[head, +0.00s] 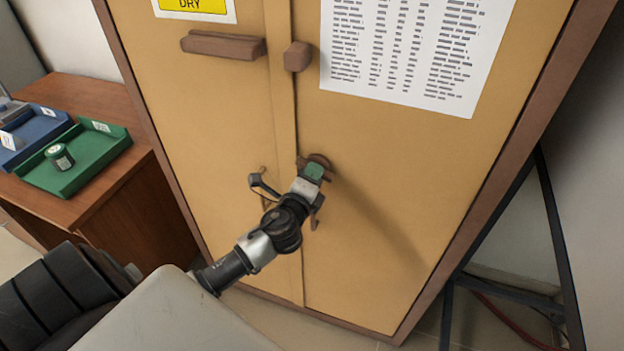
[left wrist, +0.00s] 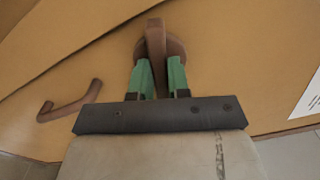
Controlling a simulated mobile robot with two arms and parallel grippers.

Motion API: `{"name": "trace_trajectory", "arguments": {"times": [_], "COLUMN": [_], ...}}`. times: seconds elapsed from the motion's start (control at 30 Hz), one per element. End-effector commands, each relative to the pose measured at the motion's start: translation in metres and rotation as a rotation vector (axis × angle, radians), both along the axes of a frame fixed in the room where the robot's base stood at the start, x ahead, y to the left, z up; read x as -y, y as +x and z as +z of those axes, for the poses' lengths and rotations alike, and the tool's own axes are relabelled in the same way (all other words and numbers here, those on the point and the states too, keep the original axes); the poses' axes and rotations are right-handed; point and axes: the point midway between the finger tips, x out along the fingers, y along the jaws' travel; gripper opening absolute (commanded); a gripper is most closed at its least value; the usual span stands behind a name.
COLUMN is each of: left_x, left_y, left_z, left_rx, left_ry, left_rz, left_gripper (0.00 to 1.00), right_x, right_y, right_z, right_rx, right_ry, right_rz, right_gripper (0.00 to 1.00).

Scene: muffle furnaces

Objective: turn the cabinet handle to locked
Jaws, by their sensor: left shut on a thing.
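The cabinet (head: 370,240) has two tan doors in a brown frame, and both look closed. Its turning handle (head: 328,161), brown with a round base, is on the right door near the seam. My left gripper (head: 315,171) reaches it from below left and partly hides it. In the left wrist view the green fingers (left wrist: 159,70) are shut on the brown handle (left wrist: 155,35), one on each side of its lever. The lever runs lengthwise between the fingers there. The head view does not clearly show its angle. My right gripper is not in view.
A brown bar (head: 222,45) and a brown block (head: 298,56) sit higher on the doors. A curved brown pull (left wrist: 70,102) is beside my gripper. A wooden desk (head: 85,95) with a green tray (head: 110,143) stands left. A dark metal frame (head: 510,215) stands right.

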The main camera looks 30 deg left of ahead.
Motion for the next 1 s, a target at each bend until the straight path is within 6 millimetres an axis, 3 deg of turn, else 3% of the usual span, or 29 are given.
{"name": "trace_trajectory", "arguments": {"times": [0.5,1.0], "left_x": [-0.0007,-0.0005], "left_y": [-0.0001,0.0001], "left_z": [0.0001,0.0006], "left_rx": [0.076,0.087], "left_ry": [-0.309,-0.36], "left_rz": [0.001,0.001], "left_gripper": [0.0,0.0], "right_x": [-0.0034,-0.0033], "right_y": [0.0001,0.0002], "right_z": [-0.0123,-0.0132], "right_rx": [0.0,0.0], "right_ry": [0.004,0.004], "right_rz": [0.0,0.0], "right_gripper": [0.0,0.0]}}
